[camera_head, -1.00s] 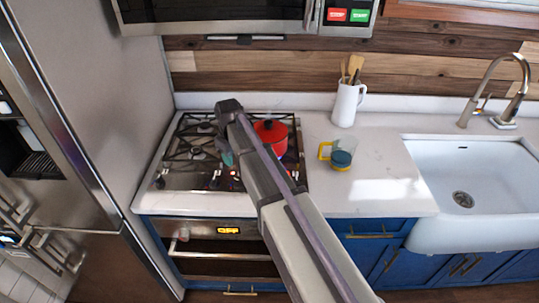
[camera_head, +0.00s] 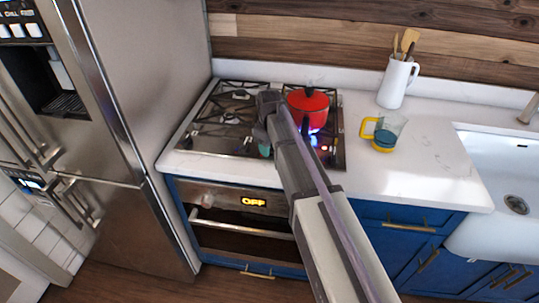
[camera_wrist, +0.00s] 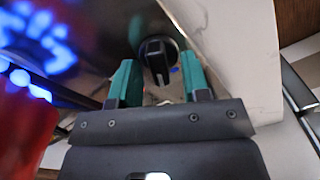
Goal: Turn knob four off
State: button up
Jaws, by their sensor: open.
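A black knob (camera_wrist: 157,55) on the steel cooktop shows in the wrist view, ahead of and between the two green fingertips of my gripper (camera_wrist: 158,82). The fingers stand apart, with no clear contact on the knob. I cannot read a number on it. In the head view my arm hides most of the front knobs, and a green fingertip of my gripper (camera_head: 265,150) shows over the front of the cooktop (camera_head: 205,140). Blue flame glows under the red pot (camera_head: 309,108), and blue flames (camera_wrist: 40,40) also show at the left of the wrist view.
The red pot (camera_wrist: 22,125) is close at the left in the wrist view. A glass cup with a yellow handle (camera_head: 384,134) and a white utensil jug (camera_head: 396,82) stand on the counter to the right. The oven display (camera_head: 254,202) reads OFF.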

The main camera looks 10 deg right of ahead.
jog(key=shift+r, duration=0.1)
grip_shut()
jog(key=shift+m, duration=0.4)
jog(key=m, duration=0.5)
jog(key=shift+d, duration=0.15)
jog(key=m, duration=0.6)
jog(key=shift+d, duration=0.1)
dwell(0.5)
